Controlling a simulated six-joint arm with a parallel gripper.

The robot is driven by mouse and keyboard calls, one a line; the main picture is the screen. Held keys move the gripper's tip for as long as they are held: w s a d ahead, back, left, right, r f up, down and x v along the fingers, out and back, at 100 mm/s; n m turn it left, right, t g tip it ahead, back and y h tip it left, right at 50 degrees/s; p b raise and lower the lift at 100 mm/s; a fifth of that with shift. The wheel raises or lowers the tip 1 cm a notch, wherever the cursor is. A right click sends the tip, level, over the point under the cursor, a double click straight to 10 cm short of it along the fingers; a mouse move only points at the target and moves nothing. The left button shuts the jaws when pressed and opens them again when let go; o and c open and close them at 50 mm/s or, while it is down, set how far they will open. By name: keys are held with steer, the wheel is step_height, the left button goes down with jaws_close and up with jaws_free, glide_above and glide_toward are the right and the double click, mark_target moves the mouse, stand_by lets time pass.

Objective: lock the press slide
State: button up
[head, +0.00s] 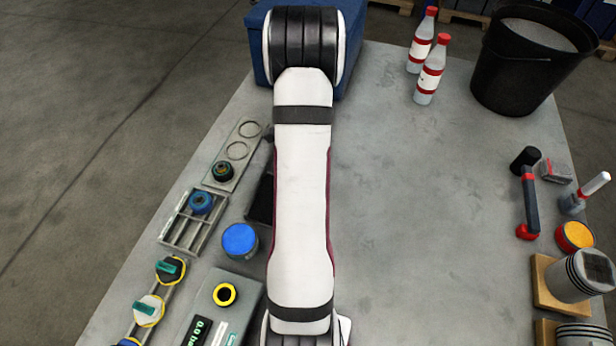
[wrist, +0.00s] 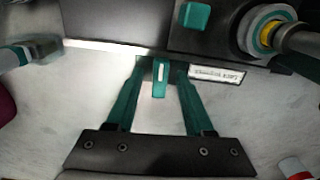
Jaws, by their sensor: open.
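My gripper (wrist: 160,74) shows in the wrist view as two teal fingers rising from a black bolted bar. Its fingers are apart, with a small teal tab (wrist: 159,88) with a white stripe between their tips. The tab hangs at the edge of a dark block (wrist: 120,20), which may be part of the press. I cannot tell whether a finger touches the tab. A white label (wrist: 216,75), too blurred to read, is right of the tab. I cannot identify the press slide for certain. In the head view my arm hides the middle of the table, and the gripper is out of sight.
The wrist view shows a teal square knob (wrist: 195,16) and a round fitting with a yellow ring (wrist: 266,34). In the head view, bottles (head: 429,80) and a black bucket (head: 520,80) stand at the back right.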

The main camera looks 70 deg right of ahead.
steer(key=shift+r, duration=2.75)
step_height(320, 180, up, 4)
steer(key=shift+f, duration=0.15)
